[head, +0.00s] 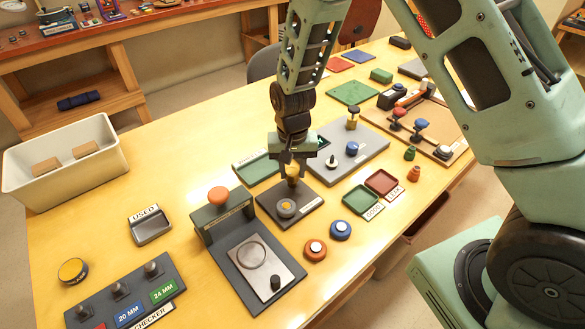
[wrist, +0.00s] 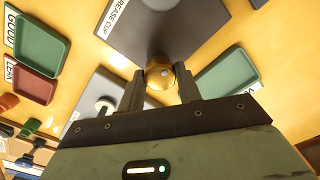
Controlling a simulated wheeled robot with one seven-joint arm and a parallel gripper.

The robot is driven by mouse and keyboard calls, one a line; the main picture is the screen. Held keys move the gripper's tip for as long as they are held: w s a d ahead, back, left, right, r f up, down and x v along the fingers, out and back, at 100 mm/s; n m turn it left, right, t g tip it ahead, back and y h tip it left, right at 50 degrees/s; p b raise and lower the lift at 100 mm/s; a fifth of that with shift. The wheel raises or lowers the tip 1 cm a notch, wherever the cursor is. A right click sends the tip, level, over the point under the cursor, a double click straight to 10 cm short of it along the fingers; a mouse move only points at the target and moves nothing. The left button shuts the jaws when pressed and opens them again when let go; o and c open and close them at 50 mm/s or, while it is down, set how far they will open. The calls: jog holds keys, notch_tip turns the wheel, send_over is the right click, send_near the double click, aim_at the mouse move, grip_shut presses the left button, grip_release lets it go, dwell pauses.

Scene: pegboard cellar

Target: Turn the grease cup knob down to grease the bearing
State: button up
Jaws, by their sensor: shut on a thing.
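The grease cup's brass knob (wrist: 160,77) shows in the wrist view between my gripper's two dark fingers. In the head view the knob (head: 292,172) is just below my gripper (head: 291,160), which points straight down. My gripper (wrist: 159,90) is shut on the knob. The grease cup stands on a dark base plate (head: 311,206), whose "GREASE CUP" label (wrist: 107,20) shows in part in the wrist view. A round grey piece with a yellowish centre (head: 286,208) sits at the front of the plate. The cup below the knob is mostly hidden.
Left of the plate stands a dark press-like fixture (head: 226,222) with an orange knob. A grey board with knobs (head: 372,138) lies close behind to the right. Green (head: 359,200) and red (head: 381,182) trays lie to the right. Orange and blue rings lie in front.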

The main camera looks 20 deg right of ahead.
aim_at(293, 171)
jog(key=o, duration=1)
jog(key=shift+r, duration=0.1)
notch_tip(293, 171, up, 17)
jog(key=b, duration=0.1)
jog(key=shift+r+b, duration=0.15)
jog(key=shift+b, duration=0.25)
jog(key=s+a+n, duration=0.3)
jog(key=s+n, duration=0.2)
jog(key=s, duration=0.8)
jog(key=s+a+n, duration=0.3)
jog(key=s+n, duration=0.3)
jog(key=s, duration=0.8)
jog(key=shift+a+y, duration=0.2)
jog(key=shift+y, duration=0.1)
